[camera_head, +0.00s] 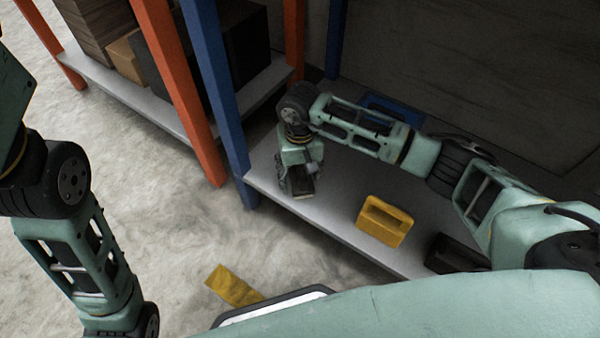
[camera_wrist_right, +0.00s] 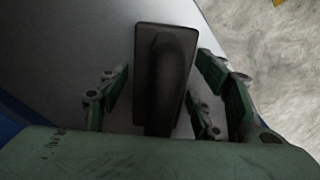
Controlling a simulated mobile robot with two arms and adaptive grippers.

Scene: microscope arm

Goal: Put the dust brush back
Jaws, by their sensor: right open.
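The dust brush, dark with a raised grip along its back, shows in the right wrist view (camera_wrist_right: 165,80) lying on the grey shelf board (camera_wrist_right: 95,50). In the head view the brush (camera_head: 303,186) is at the board's front left corner, partly hidden by my right gripper (camera_head: 297,183). The right gripper is open, with its fingers on both sides of the brush in the wrist view (camera_wrist_right: 164,90). A gap shows on each side, wider at the left. My left arm is at the left of the head view, but its gripper is out of frame.
A yellow box with a handle (camera_head: 385,221) and a black bin (camera_head: 456,254) stand along the shelf's front edge. A blue bin (camera_head: 397,108) is behind my right arm. A blue post (camera_head: 222,100) rises at the shelf's left corner. The concrete floor (camera_head: 160,220) is mostly clear.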

